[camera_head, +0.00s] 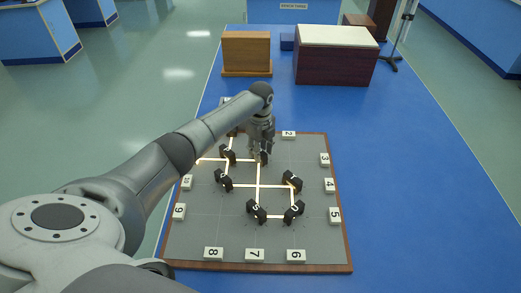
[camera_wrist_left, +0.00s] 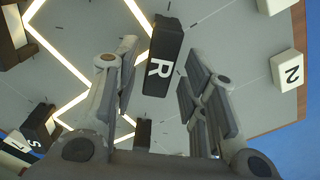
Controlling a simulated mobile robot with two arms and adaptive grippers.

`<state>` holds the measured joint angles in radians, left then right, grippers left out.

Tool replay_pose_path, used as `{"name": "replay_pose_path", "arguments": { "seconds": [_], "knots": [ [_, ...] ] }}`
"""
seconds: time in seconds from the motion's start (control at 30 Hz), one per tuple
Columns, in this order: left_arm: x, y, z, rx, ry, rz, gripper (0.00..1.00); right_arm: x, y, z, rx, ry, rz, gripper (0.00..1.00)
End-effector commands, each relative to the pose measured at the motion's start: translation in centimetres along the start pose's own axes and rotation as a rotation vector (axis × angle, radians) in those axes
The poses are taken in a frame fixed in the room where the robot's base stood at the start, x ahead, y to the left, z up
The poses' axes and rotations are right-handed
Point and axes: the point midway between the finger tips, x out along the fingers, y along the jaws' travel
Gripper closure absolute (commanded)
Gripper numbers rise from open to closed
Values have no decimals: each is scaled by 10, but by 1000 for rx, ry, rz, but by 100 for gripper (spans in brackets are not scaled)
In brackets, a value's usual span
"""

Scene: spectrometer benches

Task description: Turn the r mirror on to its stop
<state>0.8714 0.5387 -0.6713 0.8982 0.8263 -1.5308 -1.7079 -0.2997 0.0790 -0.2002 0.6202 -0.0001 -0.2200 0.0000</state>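The r mirror, a black block with a white R on top (camera_wrist_left: 163,58), stands on the grey board between the two fingers of my left gripper (camera_wrist_left: 158,75). The fingers are spread, with a gap visible on each side of the block. In the head view my left gripper (camera_head: 262,147) points down over the upper middle of the board, and the r mirror (camera_head: 264,159) shows partly below it. Bright beam lines run along the board, and one reaches the r mirror. My right gripper is in neither view.
The grey board (camera_head: 312,237) has a wooden rim and numbered white blocks, such as 2 (camera_head: 288,135), along its edges. Several other black lettered mirrors, such as s (camera_wrist_left: 40,125), stand nearby. A wooden box (camera_head: 246,52) and a dark chest (camera_head: 336,62) stand farther back.

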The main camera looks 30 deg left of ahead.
Motion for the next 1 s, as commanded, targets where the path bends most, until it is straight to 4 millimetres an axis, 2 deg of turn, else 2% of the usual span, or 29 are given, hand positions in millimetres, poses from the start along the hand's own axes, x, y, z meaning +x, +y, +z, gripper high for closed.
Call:
{"name": "replay_pose_path", "arguments": {
  "seconds": [0.37,0.47,0.8,1.0],
  "knots": [
    [-4,0,0,1,0,2,57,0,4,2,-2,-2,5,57],
    [-17,0,0,1,0,-1,57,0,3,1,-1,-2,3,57],
    [-88,0,1,0,-2,-1,57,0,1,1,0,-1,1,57],
    [-113,0,0,0,0,2,57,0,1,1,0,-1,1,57]
  ]
}}
